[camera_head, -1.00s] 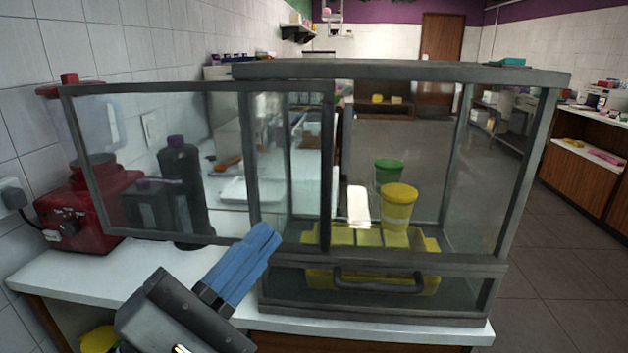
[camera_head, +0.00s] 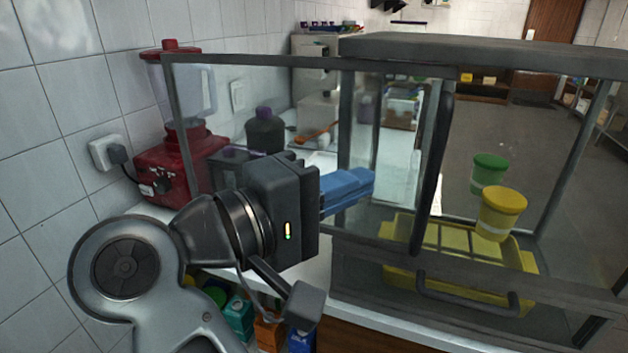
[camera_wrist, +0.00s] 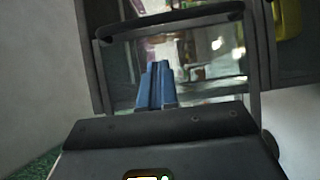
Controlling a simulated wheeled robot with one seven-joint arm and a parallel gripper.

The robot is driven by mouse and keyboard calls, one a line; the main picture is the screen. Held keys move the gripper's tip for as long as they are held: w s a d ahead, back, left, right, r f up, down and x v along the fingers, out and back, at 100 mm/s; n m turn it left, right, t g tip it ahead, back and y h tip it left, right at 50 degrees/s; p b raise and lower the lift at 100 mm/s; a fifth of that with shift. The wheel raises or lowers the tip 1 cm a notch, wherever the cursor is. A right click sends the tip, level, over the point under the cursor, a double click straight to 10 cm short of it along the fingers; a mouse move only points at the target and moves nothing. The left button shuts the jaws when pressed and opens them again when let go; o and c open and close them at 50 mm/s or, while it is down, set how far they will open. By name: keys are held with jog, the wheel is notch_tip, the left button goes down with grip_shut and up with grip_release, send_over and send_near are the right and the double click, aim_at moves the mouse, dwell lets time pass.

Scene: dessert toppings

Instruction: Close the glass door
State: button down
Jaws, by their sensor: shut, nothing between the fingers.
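The glass door (camera_head: 270,63) is a grey-framed clear pane on the front of the glass display case (camera_head: 480,50). In the head view it sticks out left past the case, and the right part of the front is open. A dark upright handle bar (camera_head: 433,170) runs along the door's right edge. My gripper (camera_head: 372,183) has blue fingers, held shut and empty, in front of the pane and left of the handle bar. In the wrist view the fingers (camera_wrist: 160,68) point toward the bar (camera_wrist: 170,22); I cannot tell whether they touch the door.
A yellow tray (camera_head: 400,277) and cups with yellow (camera_head: 502,222) and green (camera_head: 489,172) parts show inside the case. A drawer handle (camera_head: 465,298) is below. A red blender (camera_head: 175,165) and dark bottle (camera_head: 265,130) stand behind the pane, near the tiled wall.

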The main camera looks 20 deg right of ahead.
aim_at(400, 187)
jog(key=d+p, duration=0.1)
jog(key=d, duration=0.1)
jog(key=s+d+p, duration=0.1)
jog(key=d, duration=0.2)
jog(key=shift+s+d, duration=0.1)
jog(key=shift+d, duration=0.05)
jog(key=shift+f, duration=0.15)
